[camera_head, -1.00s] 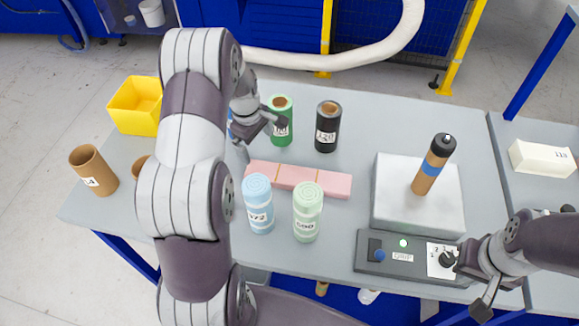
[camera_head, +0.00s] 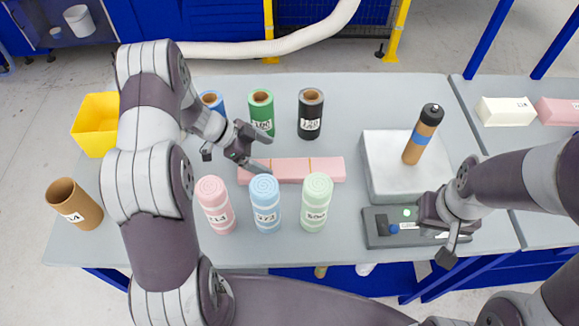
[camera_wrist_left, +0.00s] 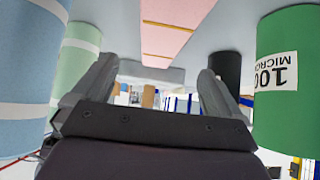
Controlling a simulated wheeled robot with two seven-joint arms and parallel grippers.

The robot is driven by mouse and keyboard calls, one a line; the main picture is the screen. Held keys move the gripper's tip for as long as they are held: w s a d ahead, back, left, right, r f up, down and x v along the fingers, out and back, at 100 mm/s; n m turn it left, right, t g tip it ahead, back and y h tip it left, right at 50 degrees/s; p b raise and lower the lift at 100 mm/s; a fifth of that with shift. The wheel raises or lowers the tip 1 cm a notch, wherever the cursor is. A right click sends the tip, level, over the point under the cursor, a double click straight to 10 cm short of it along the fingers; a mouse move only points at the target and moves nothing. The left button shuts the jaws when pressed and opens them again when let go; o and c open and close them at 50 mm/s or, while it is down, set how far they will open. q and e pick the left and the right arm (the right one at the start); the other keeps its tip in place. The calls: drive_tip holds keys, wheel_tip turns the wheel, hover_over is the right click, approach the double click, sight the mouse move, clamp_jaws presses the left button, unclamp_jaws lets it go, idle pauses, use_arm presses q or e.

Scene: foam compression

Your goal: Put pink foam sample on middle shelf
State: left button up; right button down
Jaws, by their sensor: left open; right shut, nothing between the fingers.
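A long pink foam block (camera_head: 315,170) with thin orange lines lies flat on the grey table behind three upright foam rolls. It also shows at the top of the left wrist view (camera_wrist_left: 172,30). My left gripper (camera_head: 262,152) is open at the block's left end, partly in front of it; I cannot tell if they touch. In the left wrist view the space between its fingers (camera_wrist_left: 158,85) shows no held thing. My right gripper (camera_head: 447,258) is shut and empty over the grey control box at the table's right. No middle shelf is clearly identifiable.
Pink (camera_head: 215,205), blue (camera_head: 265,205) and green (camera_head: 316,205) foam rolls stand in front. Dark green (camera_head: 261,112) and black (camera_head: 311,115) rolls stand behind. A scale-like device (camera_head: 395,185) holds a brown cylinder (camera_head: 420,140). White (camera_head: 505,111) and pink (camera_head: 558,112) blocks lie at right.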

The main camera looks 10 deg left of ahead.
sight(292, 167)
use_arm(q)
drive_tip(key=x, duration=0.3)
drive_tip(key=shift+s+d+r, duration=0.1)
drive_tip(key=shift+d, duration=0.2)
drive_tip(key=x, duration=0.1)
drive_tip(key=p+x, duration=0.1)
drive_tip(key=x, duration=0.1)
drive_tip(key=p+x, duration=0.1)
drive_tip(key=x, duration=0.1)
drive_tip(key=shift+w+a+f, duration=0.2)
drive_tip(key=shift+w+f, duration=0.1)
drive_tip(key=shift+w, duration=0.05)
drive_tip(key=shift+d+f, duration=0.2)
drive_tip(key=shift+d, duration=0.05)
drive_tip(key=shift+a, duration=0.1)
drive_tip(key=c, duration=0.9)
drive_tip(key=shift+c, duration=0.7)
drive_tip(key=shift+r, duration=0.15)
